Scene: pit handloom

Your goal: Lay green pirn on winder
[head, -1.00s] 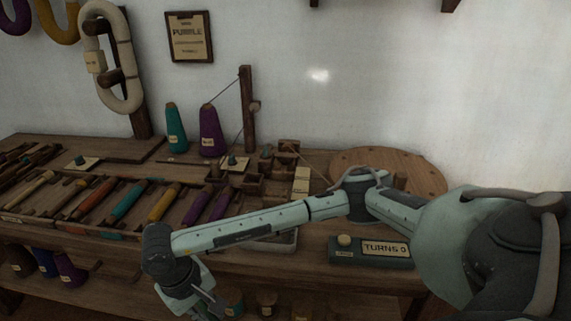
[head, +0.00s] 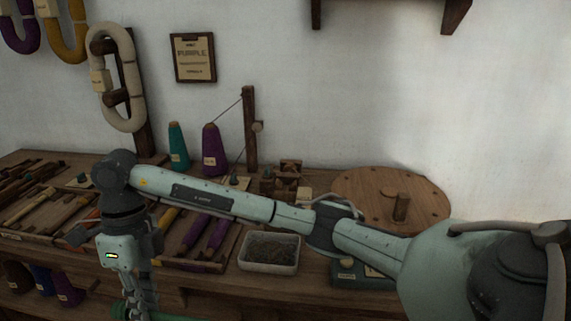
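My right gripper (head: 142,308) hangs pointing down at the bottom left, in front of the table's front edge. A green rod-like thing, apparently the green pirn (head: 175,317), lies crosswise at its fingertips. The gripper seems shut on it; the picture's bottom edge cuts off most of it. The winder appears to be the small wooden blocks (head: 290,172) behind the white tray and the round wooden disc (head: 358,190) with an upright peg at the right. My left gripper is not in view.
A teal cone (head: 178,147), a purple cone (head: 213,152) and a thread post (head: 250,128) stand at the back. A white tray (head: 270,266) and a dark counter box (head: 347,270) sit at the front.

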